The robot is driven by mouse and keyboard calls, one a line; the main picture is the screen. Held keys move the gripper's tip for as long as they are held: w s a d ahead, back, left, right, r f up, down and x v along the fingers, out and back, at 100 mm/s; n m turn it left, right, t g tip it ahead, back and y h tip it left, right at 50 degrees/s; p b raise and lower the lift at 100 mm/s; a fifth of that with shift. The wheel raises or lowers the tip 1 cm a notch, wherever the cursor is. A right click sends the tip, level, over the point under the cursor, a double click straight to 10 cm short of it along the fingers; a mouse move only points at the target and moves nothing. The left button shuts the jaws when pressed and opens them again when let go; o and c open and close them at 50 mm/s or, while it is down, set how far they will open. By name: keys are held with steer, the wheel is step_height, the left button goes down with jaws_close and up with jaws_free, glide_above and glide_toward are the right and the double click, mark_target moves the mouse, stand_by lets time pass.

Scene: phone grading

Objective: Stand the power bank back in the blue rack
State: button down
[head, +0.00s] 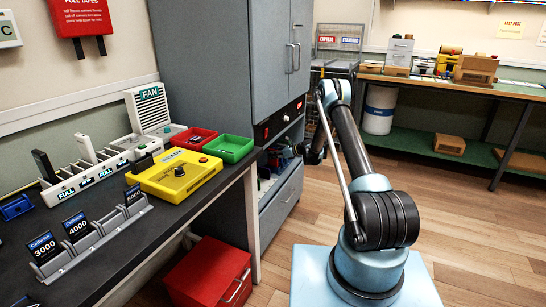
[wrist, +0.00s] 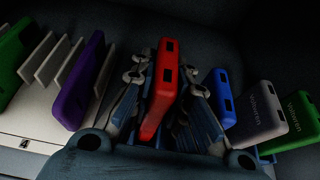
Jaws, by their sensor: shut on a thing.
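In the wrist view my gripper (wrist: 165,88) is shut on a red power bank (wrist: 164,70), with a finger on each side of it. Two dark ports show on the end of the power bank facing the camera. In the head view my arm reaches into the open compartment of the grey cabinet, where the gripper is dark and mostly hidden. A small blue holder (head: 15,207) lies at the left edge of the dark table; I cannot tell if it is the blue rack.
A blue (wrist: 222,98), a grey (wrist: 262,112) and a green one (wrist: 297,120) are close on the right. Cabinet walls surround the arm's end.

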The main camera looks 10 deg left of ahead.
steer(key=shift+f, duration=1.05)
stand_by(0.4)
steer(key=c, duration=1.5)
jaws_free()
steer(key=shift+o, duration=0.2)
steer(key=shift+d, duration=0.1)
